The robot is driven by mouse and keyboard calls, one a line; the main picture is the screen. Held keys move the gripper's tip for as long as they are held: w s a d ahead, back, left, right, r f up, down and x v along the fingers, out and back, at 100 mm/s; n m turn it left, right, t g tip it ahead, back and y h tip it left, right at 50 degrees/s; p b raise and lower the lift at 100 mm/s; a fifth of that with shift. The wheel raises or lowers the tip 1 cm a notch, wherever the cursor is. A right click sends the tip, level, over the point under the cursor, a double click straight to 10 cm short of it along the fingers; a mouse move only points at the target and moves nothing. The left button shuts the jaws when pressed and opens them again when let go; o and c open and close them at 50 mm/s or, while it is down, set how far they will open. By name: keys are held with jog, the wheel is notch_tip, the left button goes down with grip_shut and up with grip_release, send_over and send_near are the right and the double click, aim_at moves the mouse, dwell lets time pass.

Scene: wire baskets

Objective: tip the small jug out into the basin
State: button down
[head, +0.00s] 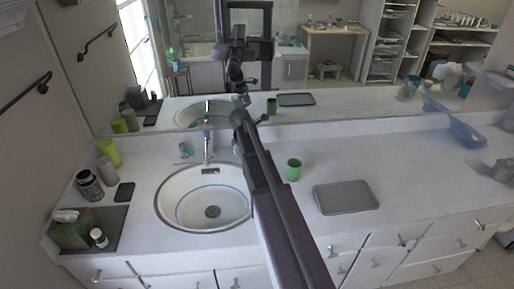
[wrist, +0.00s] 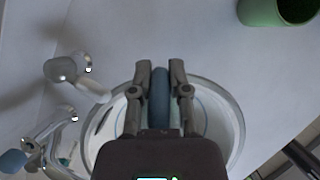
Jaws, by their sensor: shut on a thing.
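My gripper (wrist: 160,67) is shut on a narrow blue-grey thing (wrist: 160,92), which I take to be the small jug. Only a strip of it shows between the fingers, so its mouth and tilt cannot be told. The basin (head: 172,207) is a round white sink with a blue line inside, set in the counter left of my arm. Its rim (wrist: 238,125) shows behind and around my gripper in the wrist view. I see nothing poured in it.
A tap (head: 207,147) stands behind the basin; its metal parts (wrist: 62,70) show left of my gripper. A green cup (head: 293,170) and a grey tray (head: 346,197) are to the right. Bottles and jars (head: 89,186) stand at left. A mirror backs the counter.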

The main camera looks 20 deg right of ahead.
jog(key=shift+f+t+h+b, duration=0.15)
jog(key=shift+h+b, duration=0.65)
jog(key=shift+h, duration=0.05)
jog(key=shift+f+t+h+b, duration=0.1)
jog(key=shift+t+h+b, duration=0.05)
jog(key=shift+h+b, duration=0.65)
notch_tip(320, 180, down, 4)
jog(key=b, duration=0.3)
jog(key=shift+b, duration=0.4)
jog(key=shift+s+a+r+t+h+b, duration=0.1)
jog(key=shift+a+r+t+h+b, duration=0.15)
jog(key=shift+r+h, duration=0.45)
jog(key=shift+a+r+t+h+b, duration=0.15)
jog(key=shift+a+r+h, duration=0.1)
jog(key=shift+r+h, duration=0.45)
jog(key=shift+f, duration=0.1)
jog(key=shift+f+b, duration=0.8)
jog(key=shift+b, duration=0.15)
jog(key=shift+a+r+h+b, duration=0.1)
jog(key=shift+a+h+b, duration=0.4)
jog(key=shift+h+b, duration=0.6)
jog(key=shift+b, duration=0.3)
jog(key=shift+a+r, duration=0.1)
jog(key=shift+r, duration=0.05)
